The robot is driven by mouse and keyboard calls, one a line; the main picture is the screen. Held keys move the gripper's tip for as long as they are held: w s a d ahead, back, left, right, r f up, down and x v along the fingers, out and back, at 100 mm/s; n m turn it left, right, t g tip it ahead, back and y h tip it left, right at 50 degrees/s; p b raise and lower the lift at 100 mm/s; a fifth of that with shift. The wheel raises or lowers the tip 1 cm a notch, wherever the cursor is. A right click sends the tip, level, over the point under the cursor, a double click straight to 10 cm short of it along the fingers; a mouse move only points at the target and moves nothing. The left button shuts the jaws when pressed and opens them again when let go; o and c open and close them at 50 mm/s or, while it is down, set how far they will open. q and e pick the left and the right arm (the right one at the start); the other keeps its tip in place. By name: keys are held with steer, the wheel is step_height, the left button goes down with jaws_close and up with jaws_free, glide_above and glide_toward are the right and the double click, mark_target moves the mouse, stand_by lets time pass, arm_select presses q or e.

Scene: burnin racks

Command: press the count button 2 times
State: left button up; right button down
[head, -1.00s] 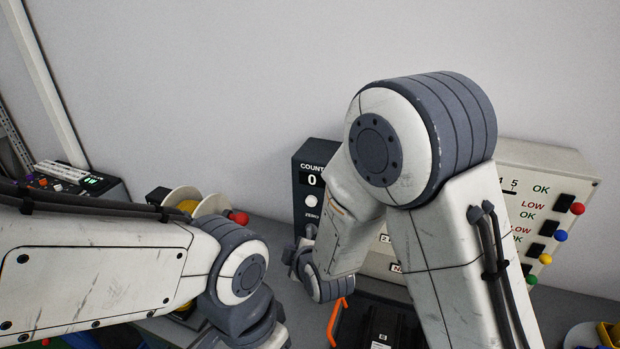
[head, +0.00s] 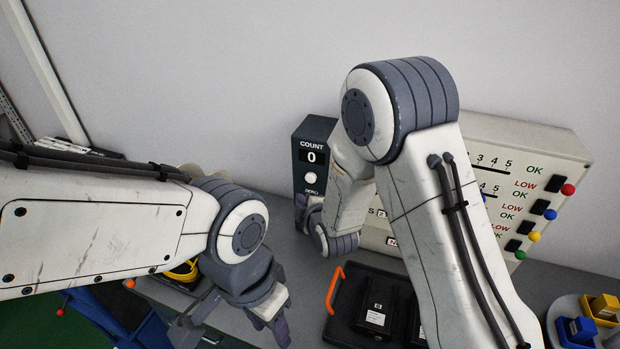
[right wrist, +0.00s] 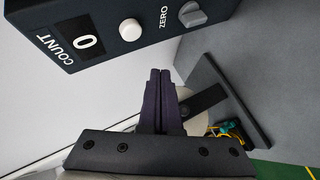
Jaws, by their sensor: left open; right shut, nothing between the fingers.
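The dark counter box (head: 299,172) stands against the wall in the head view, its display reading 0. Its white round count button (head: 311,178) sits below the display. In the right wrist view the box (right wrist: 40,15) shows the display, the white button (right wrist: 130,29) and a grey ZERO knob (right wrist: 192,13). My right gripper (right wrist: 160,72) is shut and empty, its fingertips apart from the button in that picture. In the head view my right gripper (head: 304,210) is near the box's lower part, partly hidden by my arm. My left gripper (head: 232,334) is open and empty over the bench's front, away from the box.
A cream panel (head: 545,140) with OK/LOW labels and coloured knobs stands right of the box, partly behind my right arm. A black tray (head: 345,318) with an orange handle (head: 335,290) lies in front. A round dish (head: 568,308) with blue and yellow blocks is at right.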

mark_target(307, 181)
steer(key=shift+w+d, duration=0.35)
steer(key=shift+w, duration=0.4)
steer(key=shift+w+d, duration=0.3)
steer(key=shift+w, duration=0.5)
steer(key=shift+w+d, duration=0.35)
steer(key=shift+w, duration=0.4)
steer(key=shift+w, duration=0.1)
steer(key=shift+w+d+b, duration=0.15)
steer(key=shift+w+b, duration=0.15)
steer(key=shift+b, duration=0.1)
steer(key=shift+w+d, duration=0.15)
steer(key=shift+w, duration=0.3)
stand_by(0.8)
steer(key=shift+s+a+b, duration=0.35)
steer(key=shift+s+b, duration=0.15)
steer(key=shift+s, duration=0.35)
